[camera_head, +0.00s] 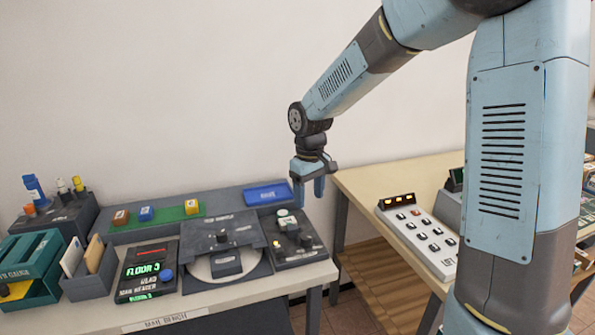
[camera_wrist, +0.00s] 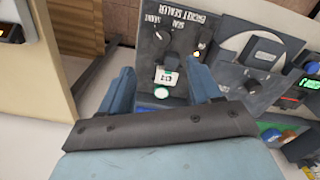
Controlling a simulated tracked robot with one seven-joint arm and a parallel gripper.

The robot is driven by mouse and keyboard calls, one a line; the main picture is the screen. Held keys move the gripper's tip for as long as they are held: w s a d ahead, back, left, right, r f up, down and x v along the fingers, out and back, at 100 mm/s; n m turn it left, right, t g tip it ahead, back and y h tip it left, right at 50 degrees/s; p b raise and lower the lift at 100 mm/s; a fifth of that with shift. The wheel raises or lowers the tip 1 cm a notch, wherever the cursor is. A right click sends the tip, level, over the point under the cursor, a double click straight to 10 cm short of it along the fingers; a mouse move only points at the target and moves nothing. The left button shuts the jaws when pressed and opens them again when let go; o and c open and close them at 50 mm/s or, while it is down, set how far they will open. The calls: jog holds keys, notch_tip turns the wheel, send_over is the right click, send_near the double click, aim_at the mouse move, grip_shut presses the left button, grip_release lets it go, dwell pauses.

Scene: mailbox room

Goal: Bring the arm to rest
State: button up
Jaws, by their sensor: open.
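My gripper (camera_head: 308,190) hangs from my bent blue arm in the head view, pointing down above the right end of the left bench. In the wrist view my gripper (camera_wrist: 165,88) shows two blue fingers spread apart, with nothing held between them. Past the fingertips is a dark panel, the packet sealer (camera_wrist: 172,45), with knobs and a small white-and-green piece (camera_wrist: 166,77) on it. The sealer panel (camera_head: 302,256) also shows in the head view, below my gripper and apart from it.
Left bench (camera_head: 235,292) holds a round-plate device (camera_head: 222,250), a "FLOOR 3" display (camera_head: 147,271), a blue tray (camera_head: 267,194) and green bins (camera_head: 30,260). A right table (camera_head: 372,182) carries a white button panel (camera_head: 420,235). A floor gap separates the benches. Air before the wall is clear.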

jog(key=s+d+r+m+t, duration=0.3)
jog(key=s+d+r+m, duration=0.1)
jog(key=s+d+r, duration=0.75)
jog(key=s+d+r+m+t, duration=0.1)
jog(key=s+d+r, duration=0.1)
jog(key=s, duration=0.5)
jog(key=s+d+r+m+t, duration=0.1)
jog(key=s+d+r+m, duration=0.1)
jog(key=s, duration=0.4)
jog(key=shift+s+d+m, duration=0.3)
jog(key=shift+s+d, duration=0.05)
jog(key=shift+d, duration=0.55)
